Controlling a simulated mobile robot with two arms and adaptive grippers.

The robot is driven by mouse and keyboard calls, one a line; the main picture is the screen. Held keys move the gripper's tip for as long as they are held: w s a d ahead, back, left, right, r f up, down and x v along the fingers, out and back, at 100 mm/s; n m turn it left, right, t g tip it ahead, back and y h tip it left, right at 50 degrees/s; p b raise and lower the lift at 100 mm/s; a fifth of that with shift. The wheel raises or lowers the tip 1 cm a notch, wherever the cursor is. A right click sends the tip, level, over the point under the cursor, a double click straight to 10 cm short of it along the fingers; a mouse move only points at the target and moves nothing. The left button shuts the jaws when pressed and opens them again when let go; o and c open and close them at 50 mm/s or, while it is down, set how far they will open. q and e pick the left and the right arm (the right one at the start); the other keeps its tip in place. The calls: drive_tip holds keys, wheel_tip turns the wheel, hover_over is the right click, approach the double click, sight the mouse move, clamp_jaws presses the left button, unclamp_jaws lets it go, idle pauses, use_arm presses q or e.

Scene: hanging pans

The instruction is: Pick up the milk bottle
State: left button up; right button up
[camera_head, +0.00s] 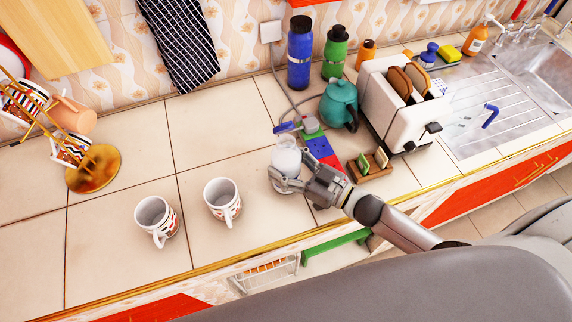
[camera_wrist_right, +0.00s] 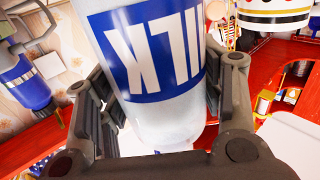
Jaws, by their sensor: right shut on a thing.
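The milk bottle (camera_head: 287,157) is whitish with a blue top and stands out from the counter near the middle of the head view. In the right wrist view the bottle (camera_wrist_right: 150,60) fills the centre, with a blue label reading MILK upside down. My right gripper (camera_head: 282,180) is shut around the bottle's lower part, one finger on each side. Its fingers also show in the right wrist view (camera_wrist_right: 160,110). I cannot tell whether the bottle's base touches the counter. My left gripper is not in view.
Two patterned mugs (camera_head: 156,218) (camera_head: 222,198) stand left of the bottle. A toaster (camera_head: 404,105), a teal teapot (camera_head: 339,104) and a small wooden holder (camera_head: 369,166) are to the right. Blue (camera_head: 300,54) and green (camera_head: 335,52) bottles stand behind. A mug rack (camera_head: 94,168) is at far left.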

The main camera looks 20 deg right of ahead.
drive_tip(key=shift+r, duration=0.25)
drive_tip(key=shift+r, duration=0.2)
drive_tip(key=r, duration=0.2)
drive_tip(key=shift+s+r, duration=0.25)
drive_tip(key=shift+r, duration=0.1)
drive_tip(key=s+a+r+b, duration=0.1)
drive_tip(key=s+r, duration=0.2)
drive_tip(key=s, duration=0.1)
drive_tip(key=s+a+r+b, duration=0.1)
drive_tip(key=s+r, duration=0.2)
drive_tip(key=s, duration=0.1)
drive_tip(key=s+a+r+b, duration=0.1)
drive_tip(key=s+r, duration=0.2)
drive_tip(key=s, duration=0.2)
drive_tip(key=shift+a+r, duration=0.3)
drive_tip(key=m+t+h+b, duration=0.2)
drive_tip(key=m+t+h, duration=0.2)
drive_tip(key=m+h, duration=0.45)
approach(286, 158)
drive_tip(key=w+d+r+n+h, duration=0.1)
drive_tip(key=w+d+r+n, duration=0.1)
drive_tip(key=w+d+r, duration=0.15)
drive_tip(key=shift+w+d+f+m+h, duration=0.6)
drive_tip(key=shift+d+f+h, duration=0.2)
drive_tip(key=shift+h, duration=0.15)
